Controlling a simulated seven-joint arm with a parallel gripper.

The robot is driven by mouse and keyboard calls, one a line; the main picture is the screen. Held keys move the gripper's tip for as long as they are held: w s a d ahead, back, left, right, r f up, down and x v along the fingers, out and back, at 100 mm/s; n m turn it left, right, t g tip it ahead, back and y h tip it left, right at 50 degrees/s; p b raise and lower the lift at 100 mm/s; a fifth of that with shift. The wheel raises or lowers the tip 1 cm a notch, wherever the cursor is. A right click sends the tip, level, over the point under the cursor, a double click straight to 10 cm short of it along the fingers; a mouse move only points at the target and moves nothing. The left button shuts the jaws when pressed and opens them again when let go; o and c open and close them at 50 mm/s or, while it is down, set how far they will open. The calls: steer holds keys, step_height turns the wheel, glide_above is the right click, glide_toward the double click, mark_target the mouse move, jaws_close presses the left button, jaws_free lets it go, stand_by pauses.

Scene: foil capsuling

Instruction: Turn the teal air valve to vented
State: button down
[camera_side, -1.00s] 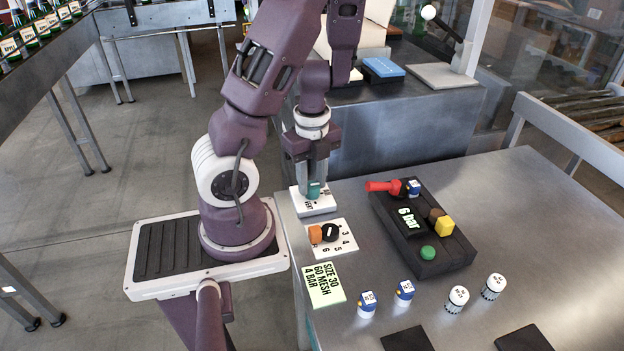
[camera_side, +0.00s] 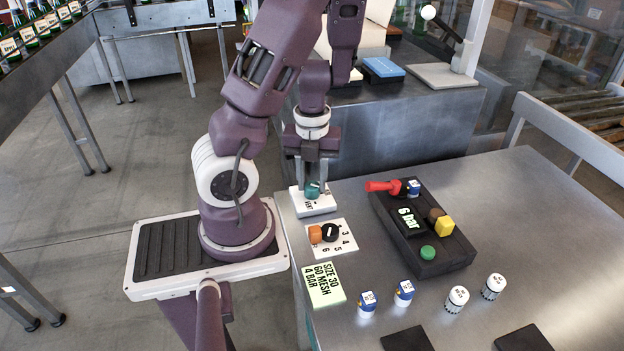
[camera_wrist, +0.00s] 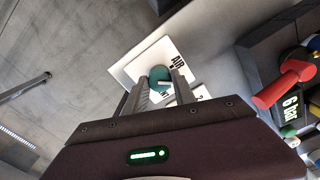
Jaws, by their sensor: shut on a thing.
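The teal air valve (camera_side: 313,189) is a round knob on a white plate (camera_side: 322,206) at the near-left edge of the metal table. The plate carries lettering, of which "VENT" shows in the side view and "AIR" in the wrist view. My gripper (camera_side: 313,184) points down over the plate and is shut on the teal knob. The fingers and the camera angle hide part of the plate, and I cannot tell exactly which label the pointer meets.
A numbered white plate with a black dial (camera_side: 330,231) and an orange knob (camera_side: 315,234) lies just in front. A dark block with a red handle (camera_side: 380,186) and "6 bar" display stands right.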

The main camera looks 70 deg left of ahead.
mark_target(313, 185)
steer(key=m, duration=0.5)
steer(key=shift+m, duration=2.6)
steer(key=c, duration=1)
jaws_free()
steer(key=shift+c, duration=0.2)
step_height(313, 185, up, 6)
steer(key=shift+w+r, duration=0.1)
steer(key=shift+w, duration=0.05)
steer(key=shift+r, duration=0.45)
